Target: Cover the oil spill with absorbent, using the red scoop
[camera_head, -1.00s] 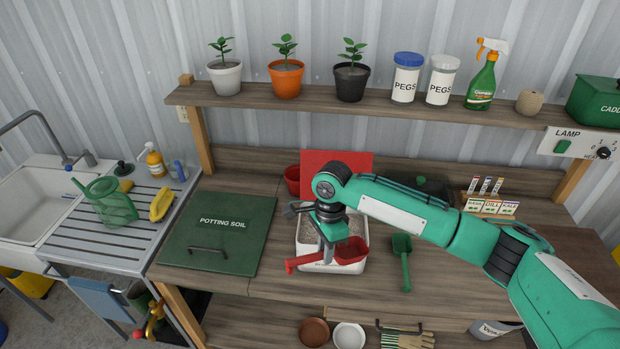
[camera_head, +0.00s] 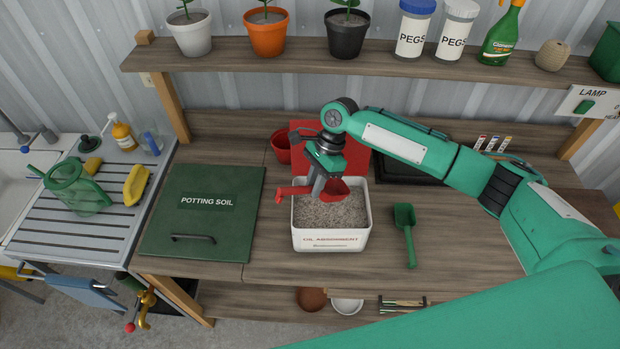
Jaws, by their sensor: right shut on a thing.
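The red scoop (camera_head: 285,195) is held by my right gripper (camera_head: 314,190), which is shut on it. The scoop's bowl is to the right of the fingers and its handle end to the left. It is over the back part of the white oil absorbent tub (camera_head: 331,241), which holds grey granules. Whether the bowl touches the granules or holds any cannot be told. No oil spill shows in this view. My left gripper is not in view.
A green scoop (camera_head: 405,230) lies right of the tub. The potting soil lid (camera_head: 203,222) is at the left. A red pot (camera_head: 281,148) and a red panel (camera_head: 357,165) are behind. A black tray (camera_head: 402,174) is at back right. A shelf with plants (camera_head: 230,62) runs above.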

